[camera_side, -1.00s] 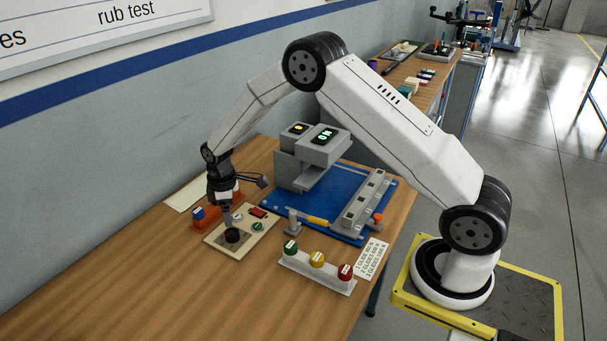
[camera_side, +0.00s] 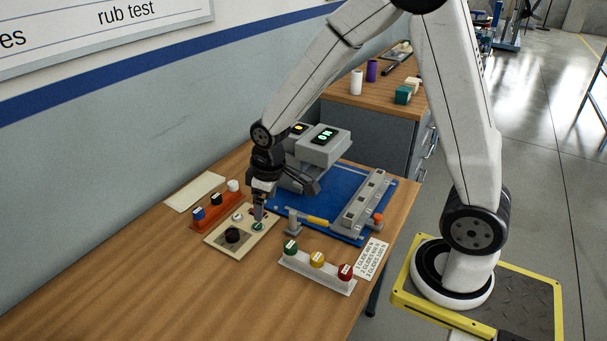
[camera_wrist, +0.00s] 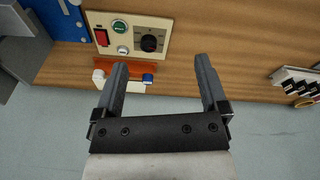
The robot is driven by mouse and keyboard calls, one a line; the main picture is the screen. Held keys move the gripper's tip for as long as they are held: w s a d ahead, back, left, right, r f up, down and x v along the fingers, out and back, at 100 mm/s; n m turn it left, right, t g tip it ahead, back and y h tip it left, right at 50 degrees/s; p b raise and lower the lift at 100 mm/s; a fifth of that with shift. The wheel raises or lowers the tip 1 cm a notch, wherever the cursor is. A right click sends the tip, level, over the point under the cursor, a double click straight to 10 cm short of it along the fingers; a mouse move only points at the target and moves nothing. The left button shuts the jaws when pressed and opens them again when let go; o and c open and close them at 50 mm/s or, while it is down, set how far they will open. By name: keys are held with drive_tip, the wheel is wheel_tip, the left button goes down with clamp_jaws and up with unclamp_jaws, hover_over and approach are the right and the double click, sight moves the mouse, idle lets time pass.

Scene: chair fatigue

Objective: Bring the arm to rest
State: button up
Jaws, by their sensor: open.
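My gripper (camera_side: 259,211) hangs with its fingers down over the right part of the beige control panel (camera_side: 219,239), close to the green button (camera_side: 257,226). I cannot tell from the side view whether a fingertip touches the panel. In the wrist view my gripper (camera_wrist: 160,72) has its two fingers wide apart, with nothing between them. The panel also shows in the wrist view (camera_wrist: 160,22), with its black knob (camera_wrist: 149,43), green button (camera_wrist: 119,27), white button and red switch.
A grey machine with lit displays (camera_side: 324,146) stands on a blue plate (camera_side: 275,207) close behind my gripper. An orange rack (camera_side: 214,222) with capped pieces is left of the panel. A white rack (camera_side: 317,275) with green, yellow and red knobs is in front. The table's front left (camera_side: 130,300) is clear.

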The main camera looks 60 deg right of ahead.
drive_tip(key=s+r+m, duration=0.1)
drive_tip(key=s+m, duration=0.2)
drive_tip(key=s, duration=0.7)
drive_tip(key=shift+s+a+r+t, duration=0.15)
drive_tip(key=shift+a+r+t, duration=0.1)
drive_tip(key=shift+r+t, duration=0.15)
